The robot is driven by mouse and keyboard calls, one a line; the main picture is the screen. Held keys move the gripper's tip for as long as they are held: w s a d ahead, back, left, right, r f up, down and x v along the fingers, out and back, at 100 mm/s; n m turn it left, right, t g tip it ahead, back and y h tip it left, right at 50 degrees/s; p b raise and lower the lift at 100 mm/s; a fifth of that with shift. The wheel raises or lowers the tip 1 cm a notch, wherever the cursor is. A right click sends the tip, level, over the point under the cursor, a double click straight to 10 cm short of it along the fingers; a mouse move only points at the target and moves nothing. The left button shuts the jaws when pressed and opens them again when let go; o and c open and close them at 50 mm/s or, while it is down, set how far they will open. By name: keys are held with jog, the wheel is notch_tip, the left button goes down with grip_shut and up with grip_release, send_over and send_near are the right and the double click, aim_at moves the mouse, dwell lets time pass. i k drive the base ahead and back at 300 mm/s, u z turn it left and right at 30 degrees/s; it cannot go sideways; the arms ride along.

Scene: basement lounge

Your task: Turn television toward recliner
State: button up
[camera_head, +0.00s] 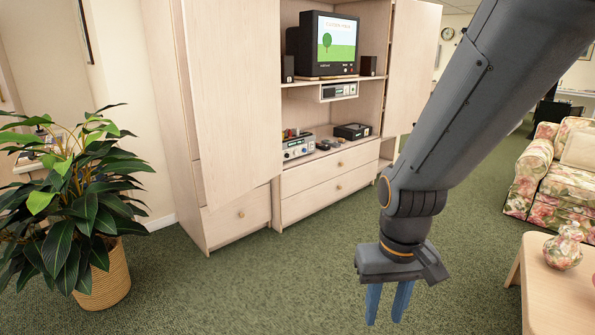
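The television (336,45) is a black boxy set with a lit screen showing a green field and a tree. It stands on a shelf (307,82) of the pale wooden cabinet, and its screen faces out of the cabinet toward the front right. My gripper (387,305) hangs pointing down in front of the cabinet, well apart from the television. Its two blue fingers show a narrow gap at the tips, with nothing seen between them. No recliner can be made out; a floral upholstered seat (568,180) stands at the right.
Cabinet doors stand open on the left (238,95) and right (412,65) of the television. Small speakers (288,68) flank it. A potted plant (85,215) stands at left, and a wooden table (560,295) with a floral vase (563,247) at right. Green carpet (265,290) between is clear.

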aim_at(324, 43)
jog(key=z, duration=0.35)
jog(key=i, duration=4.65)
jog(key=u, duration=0.25)
